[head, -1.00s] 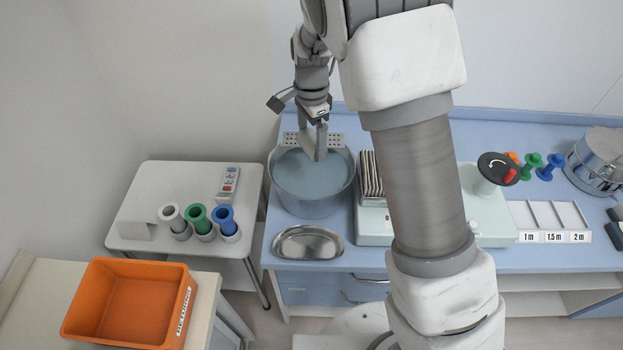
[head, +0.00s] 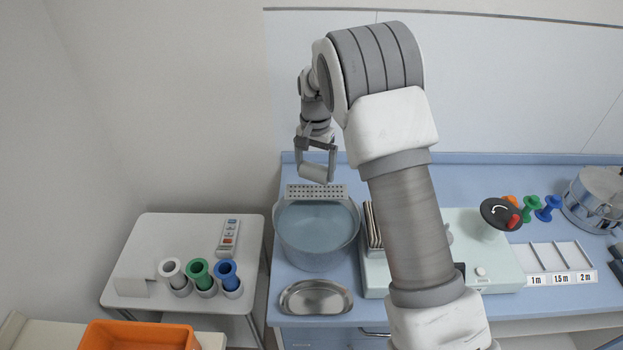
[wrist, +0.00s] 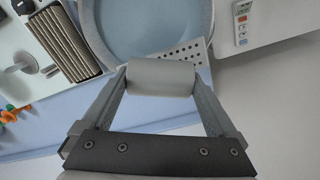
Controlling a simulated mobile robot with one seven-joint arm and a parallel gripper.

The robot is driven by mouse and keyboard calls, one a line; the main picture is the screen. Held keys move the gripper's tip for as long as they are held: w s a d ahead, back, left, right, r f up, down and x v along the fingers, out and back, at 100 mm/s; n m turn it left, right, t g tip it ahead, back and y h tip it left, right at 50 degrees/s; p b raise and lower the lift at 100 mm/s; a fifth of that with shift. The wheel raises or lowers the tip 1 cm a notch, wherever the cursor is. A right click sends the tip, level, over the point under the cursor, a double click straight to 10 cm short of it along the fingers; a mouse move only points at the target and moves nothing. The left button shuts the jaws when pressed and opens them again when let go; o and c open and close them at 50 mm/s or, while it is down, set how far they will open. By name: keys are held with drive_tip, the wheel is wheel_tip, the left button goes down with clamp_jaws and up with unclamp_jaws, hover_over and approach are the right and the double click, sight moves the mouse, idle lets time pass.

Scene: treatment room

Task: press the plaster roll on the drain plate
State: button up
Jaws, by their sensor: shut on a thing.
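The pale grey plaster roll (head: 314,172) is held lengthwise between the two fingertips of my gripper (head: 316,170). In the wrist view the roll (wrist: 161,77) spans the gap, with a finger at each end. The perforated drain plate (head: 316,191) sits at the back rim of the water basin (head: 318,262). The roll appears above the plate in the head view; a gap shows, but its height is hard to judge. In the wrist view the drain plate (wrist: 181,57) shows just beyond the roll, partly hidden by it.
Left stands a white side table (head: 140,240) with several coloured tubes and a remote (head: 229,238). A steel kidney dish (head: 316,298) lies in front of the basin. An orange crate (head: 135,338) is front left.

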drive_tip(key=shift+w+d+f+n, duration=0.1)
drive_tip(key=shift+w+d+n, duration=0.1)
drive_tip(key=shift+w+n, duration=0.9)
drive_tip(key=b, duration=0.3)
hover_over(316, 193)
drive_tip(key=shift+w+f, duration=0.15)
drive_tip(key=shift+f, duration=1.3)
drive_tip(key=shift+w+f, duration=0.1)
drive_tip(key=shift+f, duration=1.3)
drive_tip(key=shift+f+b, duration=0.55)
drive_tip(key=shift+f, duration=0.05)
drive_tip(key=shift+s+f, duration=0.15)
drive_tip(key=shift+f, duration=0.1)
drive_tip(key=shift+r+p, duration=1.95)
drive_tip(key=shift+r, duration=1.75)
drive_tip(key=shift+d+f, duration=0.1)
